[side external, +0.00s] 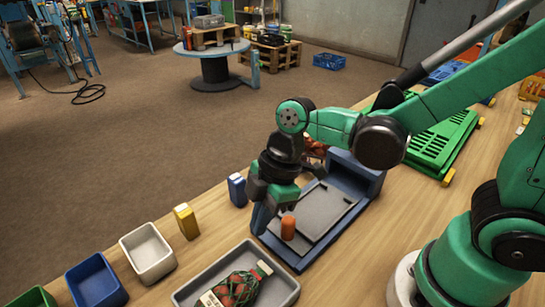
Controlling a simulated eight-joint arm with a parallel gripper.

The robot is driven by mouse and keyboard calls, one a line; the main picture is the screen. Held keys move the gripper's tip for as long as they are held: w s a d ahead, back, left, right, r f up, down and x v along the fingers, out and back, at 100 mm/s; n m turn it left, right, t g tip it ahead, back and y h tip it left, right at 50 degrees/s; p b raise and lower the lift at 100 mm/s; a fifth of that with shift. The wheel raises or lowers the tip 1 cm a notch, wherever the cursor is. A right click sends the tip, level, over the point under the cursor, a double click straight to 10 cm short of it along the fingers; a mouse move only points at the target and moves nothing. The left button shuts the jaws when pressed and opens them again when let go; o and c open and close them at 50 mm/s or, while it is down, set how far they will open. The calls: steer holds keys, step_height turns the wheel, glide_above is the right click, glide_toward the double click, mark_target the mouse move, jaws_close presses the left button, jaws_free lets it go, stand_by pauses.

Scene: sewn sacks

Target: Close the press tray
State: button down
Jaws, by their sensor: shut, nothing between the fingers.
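The press is a blue frame with a raised blue block (357,174) at its back right. Its flat grey tray (322,212) lies in the frame in front of that block, with much of its surface showing. An orange upright knob (288,228) stands at the tray's near left edge. My gripper (262,218) points down just left of the knob, with its fingers shut and empty. I cannot tell whether the fingers touch the knob or the frame. My wrist hides the far left part of the press.
A grey tray (187,298) holding a netted bag of red items (237,288) is in front. White (148,252) and blue (95,281) bins, a yellow block (186,221) and a blue block (237,189) stand left. A green crate (440,142) is behind right.

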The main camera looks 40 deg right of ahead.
mark_target(297, 222)
steer(key=shift+x, duration=1.15)
steer(key=d, duration=0.3)
steer(key=shift+s+f, duration=0.1)
steer(key=shift+s, duration=0.2)
steer(key=shift+s+d, duration=0.15)
steer(key=shift+d, duration=0.25)
steer(key=shift+d, duration=3.6)
